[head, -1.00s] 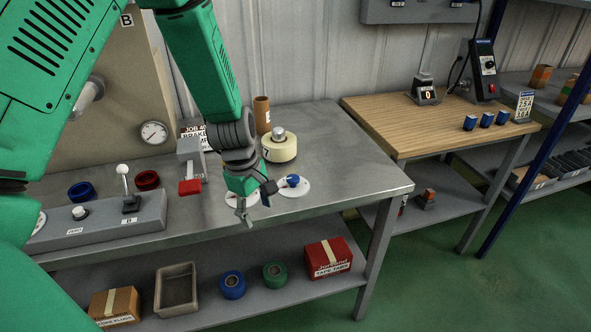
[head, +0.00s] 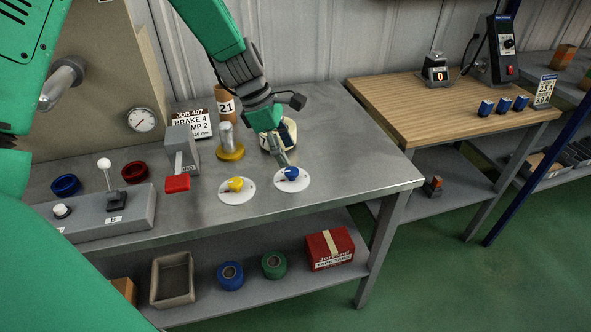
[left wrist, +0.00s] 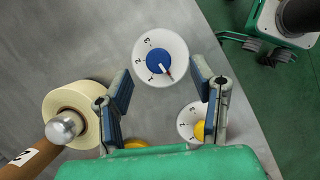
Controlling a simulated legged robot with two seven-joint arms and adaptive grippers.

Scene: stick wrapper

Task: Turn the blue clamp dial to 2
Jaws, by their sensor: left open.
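The blue clamp dial (head: 291,173) sits on a white numbered disc (head: 303,184) near the front right of the metal bench. In the left wrist view the blue knob (left wrist: 158,62) lies ahead between the fingers, and its red-and-white pointer aims to the lower right, away from the numeral 2 on the left. My left gripper (head: 282,160) is open over the dial, its fingers (left wrist: 168,92) either side of it; I cannot tell whether they touch it. The job card (head: 196,124) reads "BRAKE 4" and, partly covered, "MP 2".
A yellow dial (head: 236,184) is just left of the blue one. A tape roll (left wrist: 72,108) stands close behind the gripper. The bench right of the dial is clear.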

